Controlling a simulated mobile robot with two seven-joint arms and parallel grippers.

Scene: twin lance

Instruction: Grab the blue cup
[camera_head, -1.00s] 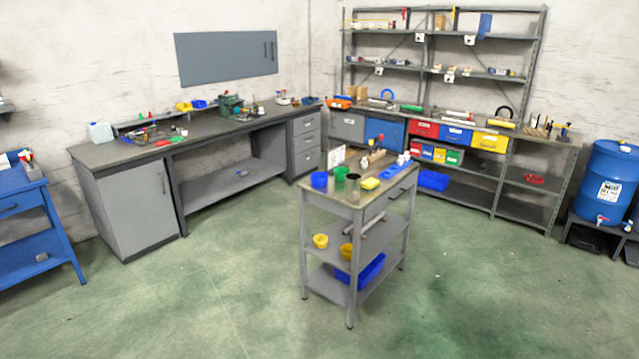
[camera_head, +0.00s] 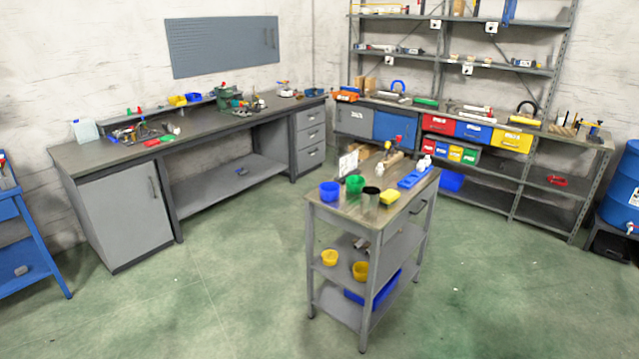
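The blue cup (camera_head: 330,191) stands upright on the top of a grey cart (camera_head: 347,212), at its near left corner. A green cup (camera_head: 355,184) stands just right of and behind it. A metal cup (camera_head: 370,198) stands further right, near the front edge. Neither of my grippers shows in the view, so whether they are open or shut does not show.
A yellow block (camera_head: 390,196) and a blue tray (camera_head: 415,177) share the cart top. Yellow cups (camera_head: 360,271) stand on its middle shelf. A workbench (camera_head: 160,150) lines the left wall and shelving (camera_head: 480,130) the back. Green floor (camera_head: 230,290) is clear before the cart.

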